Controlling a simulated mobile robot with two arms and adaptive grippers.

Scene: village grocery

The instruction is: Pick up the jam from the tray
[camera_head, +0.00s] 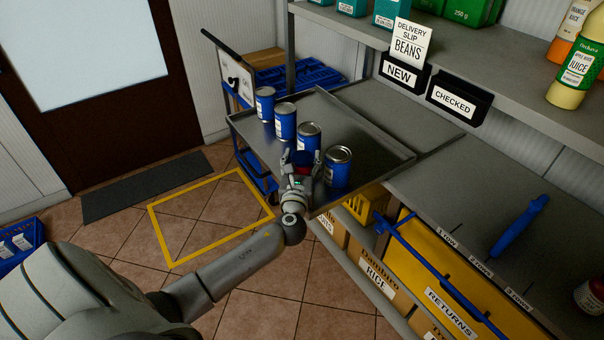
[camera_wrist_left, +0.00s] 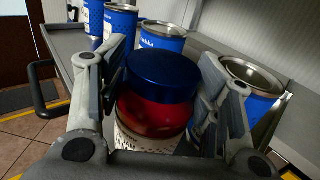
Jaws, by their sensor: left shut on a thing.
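The jam is a red jar with a dark blue lid (camera_wrist_left: 160,78), large in the middle of the left wrist view. In the head view its lid (camera_head: 303,158) shows small between my fingers. My left gripper (camera_head: 300,166) is shut on the jar, with one finger on each side. The jar is over the front part of the grey metal tray (camera_head: 375,140). Its base is hidden, so I cannot tell whether it touches the tray. My right gripper is not in view.
Several blue cans stand on the tray, one (camera_head: 338,167) close right of the jar and another (camera_head: 308,138) just behind it. Shelving (camera_head: 450,185) adjoins the tray at right, with a blue tool (camera_head: 519,227) on it. A yellow floor outline (camera_head: 165,235) lies at left.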

